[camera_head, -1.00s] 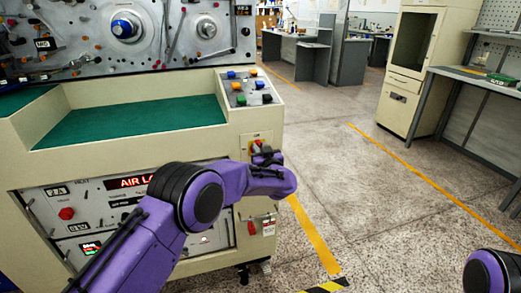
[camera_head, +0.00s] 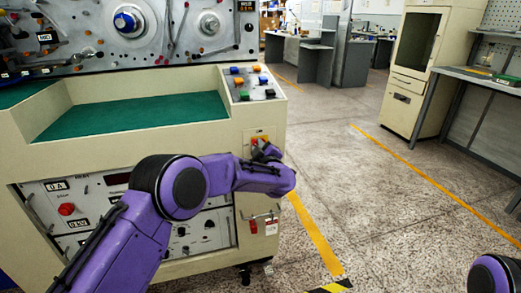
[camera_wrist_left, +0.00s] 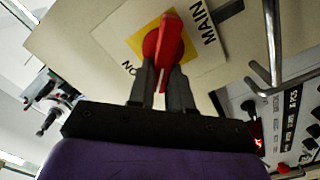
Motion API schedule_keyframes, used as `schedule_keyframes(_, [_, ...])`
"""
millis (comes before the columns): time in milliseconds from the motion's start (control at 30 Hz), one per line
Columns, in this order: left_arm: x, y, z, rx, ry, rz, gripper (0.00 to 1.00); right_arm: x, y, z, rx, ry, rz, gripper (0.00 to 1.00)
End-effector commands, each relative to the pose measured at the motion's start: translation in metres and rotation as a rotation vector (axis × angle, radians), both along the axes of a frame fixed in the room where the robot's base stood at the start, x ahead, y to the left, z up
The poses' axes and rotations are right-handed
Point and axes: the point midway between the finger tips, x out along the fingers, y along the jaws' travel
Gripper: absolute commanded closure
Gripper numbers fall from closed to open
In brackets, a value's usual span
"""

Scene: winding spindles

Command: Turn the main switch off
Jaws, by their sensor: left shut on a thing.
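The main switch (camera_head: 259,139) is a red handle on a yellow square, on the cream cabinet front below the button panel. In the left wrist view the red handle (camera_wrist_left: 168,42) stands on its yellow plate (camera_wrist_left: 141,43), with "MAIN" and "ON" lettering beside it. My left gripper (camera_head: 266,151) is at the switch, and in the left wrist view its two dark fingers (camera_wrist_left: 164,80) are shut on the handle, one on each side. The head view hides part of the switch behind the gripper. My right gripper is out of view.
The sloped button panel (camera_head: 252,84) is just above the switch. A red padlock-like item (camera_head: 253,226) hangs below. The instrument panel (camera_head: 103,199) is behind my left arm, its wide display dark. Open floor (camera_head: 350,190) lies to the right.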

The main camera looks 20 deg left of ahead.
Motion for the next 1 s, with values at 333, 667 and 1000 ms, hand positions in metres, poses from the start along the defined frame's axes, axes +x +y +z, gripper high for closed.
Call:
schedule_keyframes(333, [-0.001,0.004,-0.006,-0.270,-0.188,0.000,1.00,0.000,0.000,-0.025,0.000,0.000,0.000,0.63])
schedule_keyframes(667, [-0.002,0.005,-0.010,-0.486,-0.336,-0.002,1.00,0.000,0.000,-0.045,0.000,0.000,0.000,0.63])
schedule_keyframes(1000, [-0.002,0.005,-0.010,-0.608,-0.420,-0.002,1.00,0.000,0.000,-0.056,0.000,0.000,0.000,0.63])
